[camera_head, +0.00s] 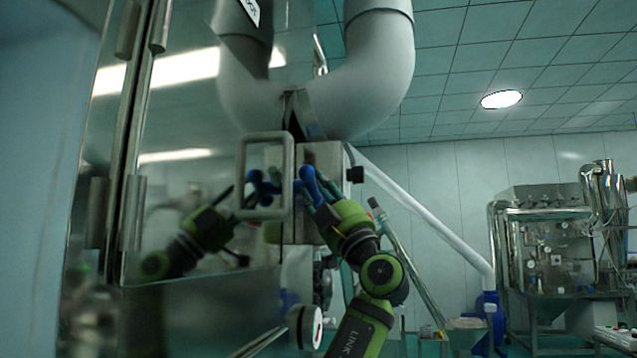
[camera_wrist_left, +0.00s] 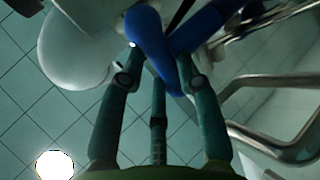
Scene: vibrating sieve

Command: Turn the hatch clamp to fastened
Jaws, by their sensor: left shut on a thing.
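The hatch clamp (camera_head: 310,180) shows as a blue handle beside the edge of the shiny steel hatch (camera_head: 190,255). In the left wrist view the blue clamp (camera_wrist_left: 152,38) lies between the fingers. My left gripper (camera_head: 319,197), green and black, is shut on it. In the left wrist view the dark green fingers of the left gripper (camera_wrist_left: 160,77) press from both sides of the blue part. The clamp's pivot is partly hidden behind the fingers and the frame. The steel reflects the gripper and the clamp. My right gripper is not in view.
A rectangular metal handle (camera_head: 243,178) stands out from the hatch just left of my gripper. A thick grey U-shaped pipe (camera_head: 378,75) hangs above. A white sloping pipe (camera_head: 425,215) runs down to the right. More steel machinery (camera_head: 545,250) stands farther away.

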